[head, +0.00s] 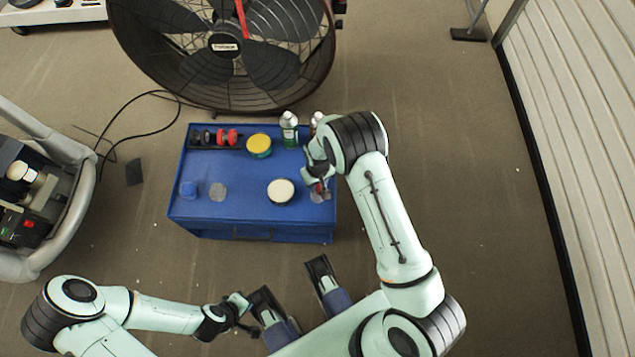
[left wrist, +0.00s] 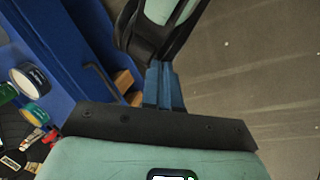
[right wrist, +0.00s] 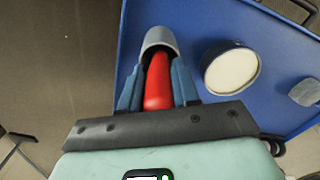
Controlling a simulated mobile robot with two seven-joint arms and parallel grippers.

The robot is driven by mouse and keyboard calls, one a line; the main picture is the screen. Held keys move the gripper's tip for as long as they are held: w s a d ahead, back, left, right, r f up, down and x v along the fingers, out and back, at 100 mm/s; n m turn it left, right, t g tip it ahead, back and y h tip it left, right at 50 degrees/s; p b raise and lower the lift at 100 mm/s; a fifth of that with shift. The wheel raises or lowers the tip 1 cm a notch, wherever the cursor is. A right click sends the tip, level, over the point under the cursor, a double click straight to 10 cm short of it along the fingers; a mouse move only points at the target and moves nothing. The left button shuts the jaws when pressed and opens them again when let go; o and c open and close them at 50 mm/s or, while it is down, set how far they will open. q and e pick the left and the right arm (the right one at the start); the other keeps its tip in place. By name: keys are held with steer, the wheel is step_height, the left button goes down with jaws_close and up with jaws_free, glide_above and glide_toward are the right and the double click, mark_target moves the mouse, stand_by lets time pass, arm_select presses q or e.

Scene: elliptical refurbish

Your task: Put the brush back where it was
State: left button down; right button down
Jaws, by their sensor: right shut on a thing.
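The brush shows as a red handle (right wrist: 157,82) between the blue fingers of my right gripper (right wrist: 157,92) in the right wrist view. Its far end runs into a grey cup-like piece (right wrist: 160,38); the bristles are hidden. In the head view my right gripper (head: 318,186) is low over the right front of the blue cabinet top (head: 240,207), with a bit of red showing at its fingers. I cannot tell whether the grey piece rests on the top. My left gripper (head: 241,304) is away in front of the cabinet, its fingers (left wrist: 165,86) together and empty.
A white-topped round tin (head: 280,190) stands left of my right gripper. A yellow-lidded tin (head: 259,145), a green bottle (head: 289,130) and a dark rack with red items (head: 215,138) stand behind. Blue (head: 188,189) and grey (head: 218,191) pieces lie left. A large fan (head: 224,45) stands beyond.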

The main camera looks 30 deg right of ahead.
steer(key=c, duration=1.2)
jaws_free()
steer(key=shift+f, duration=0.1)
steer(key=shift+c, duration=0.2)
steer(key=o, duration=0.4)
arm_select(q)
steer(key=shift+w, duration=0.1)
arm_select(e)
step_height(320, 180, up, 11)
steer(key=p, duration=0.2)
steer(key=shift+p, duration=0.3)
arm_select(q)
steer(key=shift+g+h, duration=0.3)
steer(key=shift+g, duration=0.4)
steer(key=shift+s+d+r, duration=0.3)
steer(key=shift+s+r, duration=0.3)
steer(key=shift+s, duration=0.1)
steer(key=shift+s+d+r, duration=0.35)
steer(key=shift+s+r, duration=0.2)
steer(key=shift+s, duration=0.15)
steer(key=shift+s+d+r, duration=0.3)
steer(key=shift+s+r, duration=0.3)
steer(key=shift+s, duration=0.1)
arm_select(e)
steer(key=shift+r, duration=0.7)
